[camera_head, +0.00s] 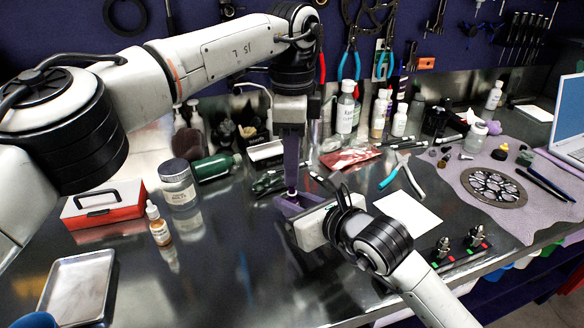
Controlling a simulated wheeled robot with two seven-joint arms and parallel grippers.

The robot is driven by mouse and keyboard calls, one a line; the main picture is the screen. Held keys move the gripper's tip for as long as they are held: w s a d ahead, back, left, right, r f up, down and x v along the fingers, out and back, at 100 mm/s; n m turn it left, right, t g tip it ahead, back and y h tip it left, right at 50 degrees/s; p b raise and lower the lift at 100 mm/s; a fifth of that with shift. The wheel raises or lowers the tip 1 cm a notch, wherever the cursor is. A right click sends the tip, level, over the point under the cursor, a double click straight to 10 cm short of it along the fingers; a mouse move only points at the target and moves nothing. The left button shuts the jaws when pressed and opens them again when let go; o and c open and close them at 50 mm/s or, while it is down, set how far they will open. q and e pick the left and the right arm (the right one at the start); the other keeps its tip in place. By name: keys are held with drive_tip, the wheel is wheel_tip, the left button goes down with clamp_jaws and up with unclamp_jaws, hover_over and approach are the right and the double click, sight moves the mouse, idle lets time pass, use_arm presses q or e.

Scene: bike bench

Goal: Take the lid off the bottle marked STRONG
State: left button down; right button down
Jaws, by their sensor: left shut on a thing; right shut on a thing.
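My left gripper (291,188) reaches straight down over the middle of the bench, its purple fingers shut on what looks like a small lid. My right gripper (290,205) comes in low from the right, just below the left fingertips, shut on what looks like a small bottle. Only a small pale bit (292,195) shows between the two sets of fingers; the rest is hidden. I cannot tell whether lid and bottle are joined or apart. No label reading STRONG is legible. A small amber dropper bottle (158,226) stands upright at the left, clear of both grippers.
A grey-lidded jar (179,186), a red box (104,206) and a metal tray (77,287) are at the left. White bottles (345,108) stand at the back. Pliers (402,172) and white paper (407,214) lie right of my grippers. The front middle of the bench is clear.

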use_arm(q)
drive_tip(key=shift+r, duration=0.15)
drive_tip(key=shift+r, duration=1.9)
use_arm(e)
drive_tip(key=c, duration=1.4)
unclamp_jaws()
drive_tip(key=shift+c, duration=0.2)
